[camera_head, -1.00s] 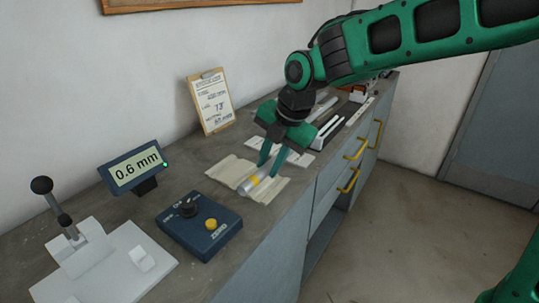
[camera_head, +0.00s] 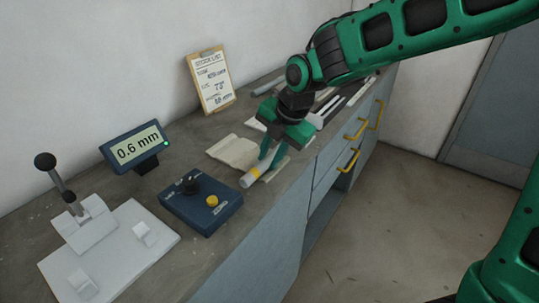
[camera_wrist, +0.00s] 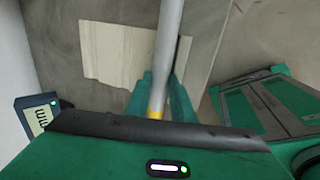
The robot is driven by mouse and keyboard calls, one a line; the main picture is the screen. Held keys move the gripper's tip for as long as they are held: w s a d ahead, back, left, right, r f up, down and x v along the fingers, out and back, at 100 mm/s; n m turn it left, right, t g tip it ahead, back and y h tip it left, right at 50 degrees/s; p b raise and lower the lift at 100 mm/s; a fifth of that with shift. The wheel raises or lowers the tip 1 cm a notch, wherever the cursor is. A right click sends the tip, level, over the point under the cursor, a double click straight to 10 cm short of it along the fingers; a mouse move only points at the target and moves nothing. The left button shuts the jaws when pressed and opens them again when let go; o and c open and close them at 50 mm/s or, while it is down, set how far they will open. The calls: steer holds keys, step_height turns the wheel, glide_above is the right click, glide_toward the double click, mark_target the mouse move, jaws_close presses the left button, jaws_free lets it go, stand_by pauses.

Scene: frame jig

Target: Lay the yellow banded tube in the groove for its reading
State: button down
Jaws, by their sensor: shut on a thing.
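The yellow banded tube (camera_head: 251,177) is pale grey-white with a yellow band near one end. My gripper (camera_head: 268,163) is shut on it, and the tube lies across between the green fingers above the cream cloth (camera_head: 228,152). In the wrist view the tube (camera_wrist: 169,40) runs from the top edge down to the fingers, with the band (camera_wrist: 155,113) close to them. The white jig (camera_head: 130,258) with upright blocks and a black-knobbed lever stands at the lower left. Whether the tube touches the cloth is hard to tell.
A blue box (camera_head: 200,206) with a black knob and a yellow button sits between the jig and the cloth. Behind it a display (camera_head: 137,148) reads 0.6 mm. A clipboard (camera_head: 211,80) leans on the wall. Dark racks and other tubes lie behind my gripper.

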steer(key=shift+s+d+f, duration=0.1)
steer(key=shift+s+f, duration=0.1)
steer(key=shift+f, duration=0.25)
steer(key=c, duration=1.5)
jaws_free()
steer(key=shift+o, duration=0.2)
steer(key=shift+w+d, duration=0.1)
steer(key=shift+r, duration=0.3)
steer(key=v, duration=1.1)
steer(key=shift+w+a, duration=0.3)
steer(key=shift+a, duration=0.05)
